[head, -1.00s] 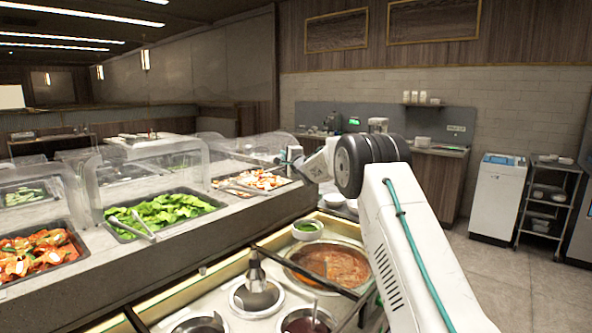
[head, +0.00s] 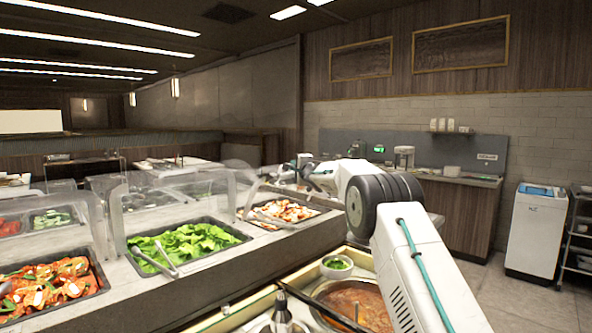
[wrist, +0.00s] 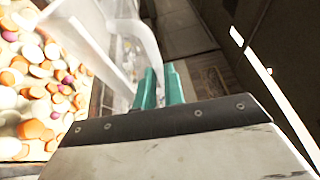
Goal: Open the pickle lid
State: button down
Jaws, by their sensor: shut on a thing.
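The pickle tray (head: 300,222) is the far one in the counter row in the head view, with pale and orange pieces and tongs on it. Its pickles (wrist: 38,90) fill the left of the wrist view. The clear pickle lid (head: 236,182) stands over the tray's back left side and looks raised; its exact angle is hard to tell. In the wrist view the whitish, see-through lid (wrist: 98,38) runs past my fingers. My gripper (wrist: 159,88) has its two teal fingers closed on the lid's edge; the exact contact is partly hidden. In the head view my gripper (head: 303,161) is above the tray's far side.
A tray of green leaves (head: 190,244) and a tray of red food (head: 58,287) lie nearer, with clear covers. A soup pot (head: 357,303) and a small green-topped bowl (head: 337,266) are below my arm. Open floor lies to the right.

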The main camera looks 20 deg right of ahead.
jog(key=shift+r, duration=0.75)
jog(key=c, duration=1.5)
grip_release()
jog(key=shift+s, duration=0.2)
jog(key=shift+f, duration=0.2)
jog(key=shift+f, duration=0.1)
jog(key=s, duration=0.7)
jog(key=shift+s+f, duration=0.2)
jog(key=shift+s, duration=0.15)
jog(key=shift+d, duration=0.1)
jog(key=shift+c, duration=0.2)
